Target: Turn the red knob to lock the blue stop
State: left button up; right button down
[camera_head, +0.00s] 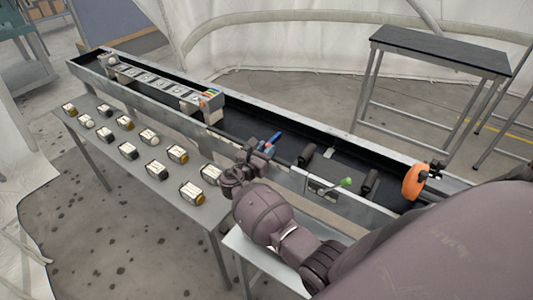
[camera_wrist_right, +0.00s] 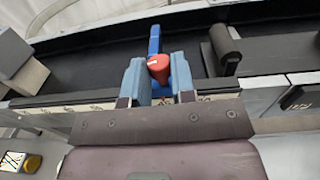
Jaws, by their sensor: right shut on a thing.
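The blue stop (camera_head: 274,138) sits across the long dark trough in the head view. In the right wrist view the blue stop (camera_wrist_right: 155,36) extends beyond the red knob. The red knob (camera_wrist_right: 158,67) is rounded and shows between the two blue-grey fingers of my right gripper (camera_wrist_right: 159,80). The fingers are closed on its sides. In the head view my right gripper (camera_head: 264,151) reaches the near wall of the trough at the stop, and the knob is mostly hidden there. My left gripper is not in view.
A metal bench (camera_head: 150,178) with several small boxed pieces stands along the trough's near side. Dark rollers (camera_head: 307,154), a green-tipped lever (camera_head: 346,182) and an orange wheel (camera_head: 414,182) lie right of the stop. A black-topped table (camera_head: 440,50) stands behind.

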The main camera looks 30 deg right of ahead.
jog(key=shift+w+a+m+g+h+b, duration=0.15)
jog(key=shift+m+g+h+b, duration=0.5)
jog(key=shift+m+g, duration=0.85)
jog(key=shift+g, duration=0.5)
jog(key=c, duration=0.9)
grip_release()
jog(key=shift+c, duration=0.2)
jog(key=s+a, duration=0.1)
jog(key=a, duration=0.9)
jog(key=shift+s+a+b, duration=0.25)
jog(key=shift+s+b, duration=0.15)
